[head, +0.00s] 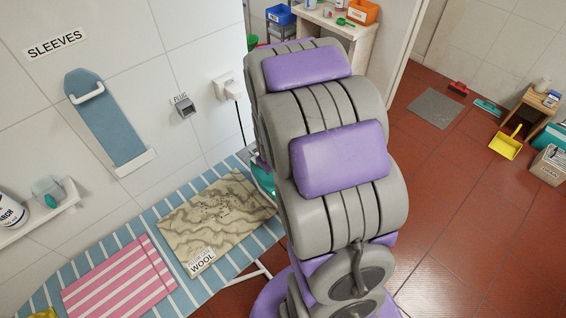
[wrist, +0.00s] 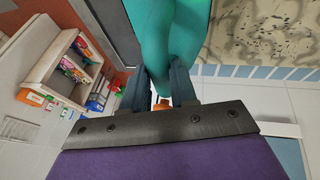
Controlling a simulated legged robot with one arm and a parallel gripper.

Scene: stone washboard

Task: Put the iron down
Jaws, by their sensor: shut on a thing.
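My gripper (wrist: 158,85) is shut on the teal iron (wrist: 168,30), with its two dark fingers against the iron's body in the wrist view. In the head view only a small teal part of the iron (head: 263,178) shows at the left edge of my arm; my gripper is hidden there. The blue-striped ironing board (head: 228,282) runs along the wall. A mottled beige cloth (head: 215,220) marked WOOL lies on it, and also shows in the wrist view (wrist: 265,30). I cannot tell whether the iron touches anything below it.
A pink-striped cloth (head: 118,280) lies on the board's near left part. A dark cord (head: 240,125) hangs from the wall socket (head: 226,86) behind my arm. A blue sleeve board (head: 103,115) is on the wall. The red floor at right holds a yellow dustpan (head: 507,146).

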